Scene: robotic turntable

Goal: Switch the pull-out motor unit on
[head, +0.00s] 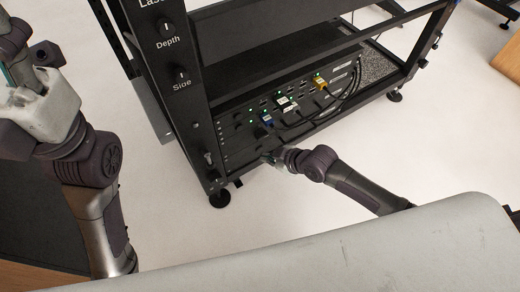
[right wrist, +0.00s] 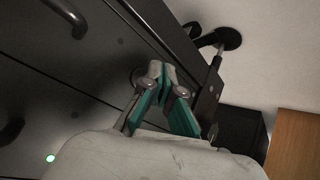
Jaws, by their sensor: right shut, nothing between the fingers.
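The motor unit's dark front panel (head: 237,148) sits low in the black rack, with small green lights, sockets and plugged cables above it. In the right wrist view a dark drawer-like front (right wrist: 90,60) fills the left side, with dark handles (right wrist: 68,14) and a lit greenish dot (right wrist: 51,158). A round dark knob or switch (right wrist: 136,76) shows just left of the fingertips, partly hidden. My right gripper (head: 270,158) is shut and empty at the rack's lower front; its fingertips also show in the right wrist view (right wrist: 163,70). Contact cannot be told. My left gripper (head: 32,72) is only partly visible.
The rack's left post (head: 185,90) carries dials marked "Depth" and "Side". Rack feet (head: 220,198) stand on the pale floor (head: 300,205). A pale rounded surface (head: 400,245) crosses the bottom of the head view.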

